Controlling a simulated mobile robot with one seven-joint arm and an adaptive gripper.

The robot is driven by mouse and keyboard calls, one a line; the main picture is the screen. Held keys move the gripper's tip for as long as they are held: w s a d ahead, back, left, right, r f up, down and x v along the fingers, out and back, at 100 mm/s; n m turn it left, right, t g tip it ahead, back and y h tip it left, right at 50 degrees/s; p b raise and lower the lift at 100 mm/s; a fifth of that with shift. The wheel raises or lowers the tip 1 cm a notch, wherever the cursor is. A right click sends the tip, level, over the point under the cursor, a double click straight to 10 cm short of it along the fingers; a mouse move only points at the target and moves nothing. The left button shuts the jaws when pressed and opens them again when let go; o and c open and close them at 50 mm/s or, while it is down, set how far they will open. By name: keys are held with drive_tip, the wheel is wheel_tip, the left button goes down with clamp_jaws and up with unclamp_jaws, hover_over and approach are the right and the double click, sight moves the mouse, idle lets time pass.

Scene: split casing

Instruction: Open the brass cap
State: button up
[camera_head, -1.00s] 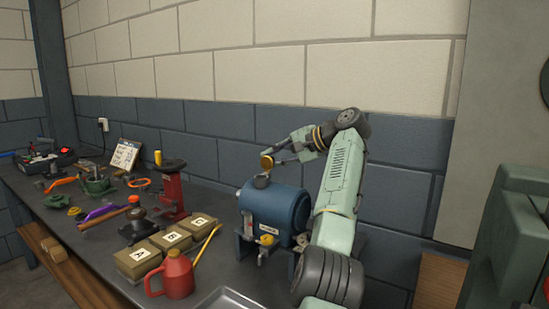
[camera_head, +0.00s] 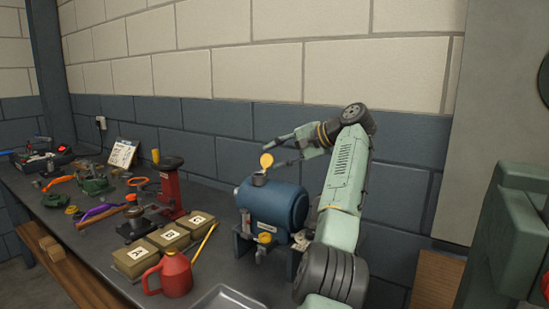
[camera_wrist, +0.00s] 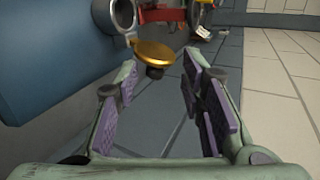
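The brass cap (camera_head: 266,160) stands tilted up, swung off the filler neck (camera_head: 260,178) on top of the blue tank (camera_head: 277,206). In the wrist view the cap (camera_wrist: 154,54) is a brass disc with a dark knob, beside the neck's rim (camera_wrist: 123,14); the neck's mouth is uncovered. It seems joined to the neck at its edge. My gripper (camera_head: 271,152) is at the cap's right in the head view. In the wrist view its two purple-padded fingers (camera_wrist: 160,82) are wide apart with nothing between them; the cap lies just beyond the tips.
A red oil can (camera_head: 175,274), lettered boxes (camera_head: 168,237) and a red stand (camera_head: 171,190) are on the bench left of the tank. A metal tray (camera_head: 228,299) is at the front edge. The wall is close behind my arm.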

drive_tip(key=v, duration=1)
drive_tip(key=shift+d, duration=0.15)
drive_tip(key=shift+s+f, duration=0.1)
